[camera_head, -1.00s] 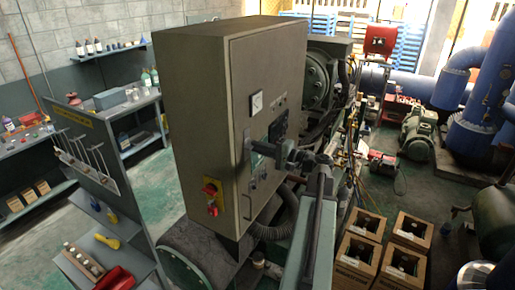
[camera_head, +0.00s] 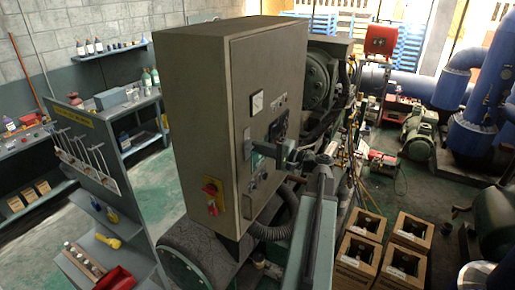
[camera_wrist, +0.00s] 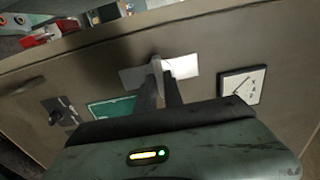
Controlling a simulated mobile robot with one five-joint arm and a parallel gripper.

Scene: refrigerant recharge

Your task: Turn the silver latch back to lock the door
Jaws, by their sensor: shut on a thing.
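A tall grey-beige cabinet (camera_head: 272,75) stands mid-view with its door shut flush. The silver latch (camera_wrist: 184,67) is a bright plate with a raised grip on the door, in the wrist view. In the head view it appears as a small pale piece (camera_head: 247,143) near the door's left edge, partly hidden. My gripper (camera_wrist: 157,68) is shut on the latch's raised grip, with a finger on each side. In the head view my gripper (camera_head: 262,150) reaches the door from the right. The exact turn of the latch is hard to tell.
A square white gauge (camera_wrist: 241,85) and a dark knob (camera_wrist: 60,115) are on the door beside my gripper. A tool panel (camera_head: 100,150) stands at left.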

